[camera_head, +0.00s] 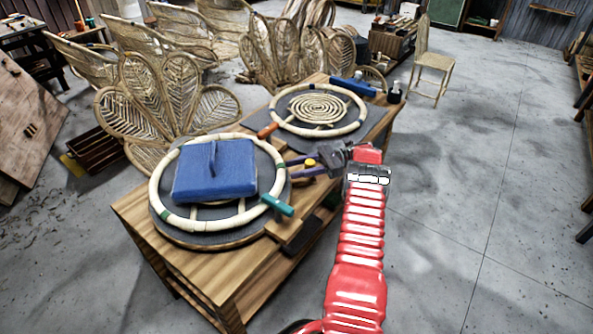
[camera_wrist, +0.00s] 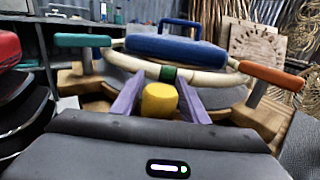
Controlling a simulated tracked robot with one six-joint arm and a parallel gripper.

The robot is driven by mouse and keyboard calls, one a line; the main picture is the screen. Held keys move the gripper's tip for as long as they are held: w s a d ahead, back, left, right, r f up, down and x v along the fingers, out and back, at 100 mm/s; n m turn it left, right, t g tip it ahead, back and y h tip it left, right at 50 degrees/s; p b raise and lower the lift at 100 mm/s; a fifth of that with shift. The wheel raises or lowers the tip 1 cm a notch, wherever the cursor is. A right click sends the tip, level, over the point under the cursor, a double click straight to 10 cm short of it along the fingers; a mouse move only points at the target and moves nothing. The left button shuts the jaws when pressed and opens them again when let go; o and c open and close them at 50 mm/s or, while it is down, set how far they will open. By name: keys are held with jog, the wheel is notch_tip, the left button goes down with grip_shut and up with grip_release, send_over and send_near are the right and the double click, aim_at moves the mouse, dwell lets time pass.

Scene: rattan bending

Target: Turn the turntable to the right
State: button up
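My gripper (camera_head: 290,165) is at the table's right edge, between the turntables. Its purple fingers (camera_wrist: 160,88) are apart, with a yellow cylinder (camera_wrist: 160,101) between them; contact is unclear. In the wrist view the teal handle (camera_wrist: 82,40) is left, the orange one (camera_wrist: 272,74) right.
The wooden table (camera_head: 140,207) has a narrow gap between the turntables. A blue tool (camera_head: 352,87) and a dark bottle (camera_head: 395,92) stand at its far end. Rattan chair backs (camera_head: 165,92) crowd behind it.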

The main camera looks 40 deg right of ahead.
jog(key=shift+o, duration=0.7)
jog(key=shift+s+d, duration=0.15)
jog(key=shift+c, duration=0.6)
